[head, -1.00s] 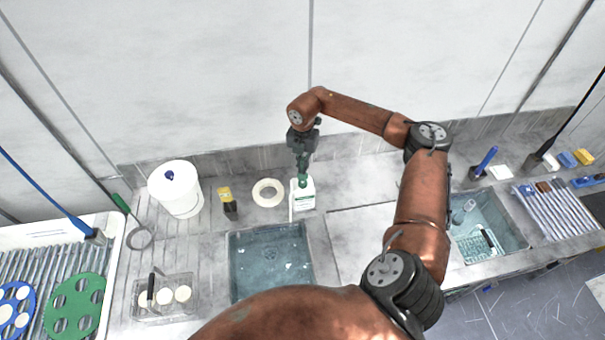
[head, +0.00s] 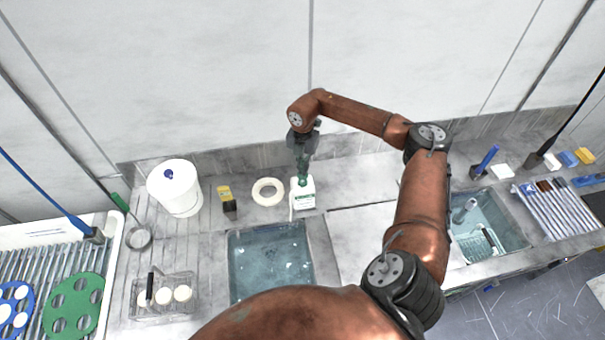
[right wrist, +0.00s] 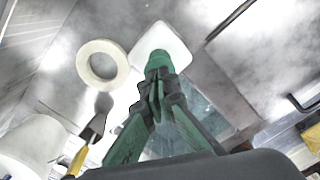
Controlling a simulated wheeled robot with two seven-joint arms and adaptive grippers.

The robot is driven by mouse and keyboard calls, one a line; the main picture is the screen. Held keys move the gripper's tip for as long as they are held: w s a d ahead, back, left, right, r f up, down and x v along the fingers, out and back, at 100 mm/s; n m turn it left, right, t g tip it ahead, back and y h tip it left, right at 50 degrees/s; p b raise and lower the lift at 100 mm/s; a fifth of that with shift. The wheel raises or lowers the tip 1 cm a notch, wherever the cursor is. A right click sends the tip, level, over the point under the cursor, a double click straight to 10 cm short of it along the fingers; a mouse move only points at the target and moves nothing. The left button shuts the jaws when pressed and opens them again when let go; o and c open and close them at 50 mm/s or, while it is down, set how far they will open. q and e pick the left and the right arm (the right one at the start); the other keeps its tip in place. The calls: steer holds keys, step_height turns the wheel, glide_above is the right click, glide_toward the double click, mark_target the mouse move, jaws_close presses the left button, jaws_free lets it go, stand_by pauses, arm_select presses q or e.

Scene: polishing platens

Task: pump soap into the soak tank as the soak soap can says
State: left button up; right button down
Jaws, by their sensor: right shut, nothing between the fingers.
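The soak soap can (head: 303,197) is a white container with a green label and a green top, upright on the counter behind the tank. It also shows in the right wrist view (right wrist: 172,42), below the fingertips. The soak tank (head: 270,262) is a sunken basin with bluish water, just in front of the can. My right gripper (head: 302,170) points down right over the can's top, its fingers shut and empty. In the right wrist view the closed fingertips (right wrist: 158,78) overlap the green pump top; I cannot tell whether they touch it. My left gripper is not in view.
A white lidded bucket (head: 175,190), a yellow-black item (head: 228,198) and a cream ring (head: 267,191) stand left of the can. A wire basket with white discs (head: 164,296) sits left of the tank. A second basin (head: 487,225) lies to the right.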

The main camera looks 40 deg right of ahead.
steer(key=shift+f+b, duration=0.5)
steer(key=shift+f, duration=0.55)
steer(key=shift+s, duration=0.1)
steer(key=shift+r+p, duration=1.05)
steer(key=shift+r, duration=0.7)
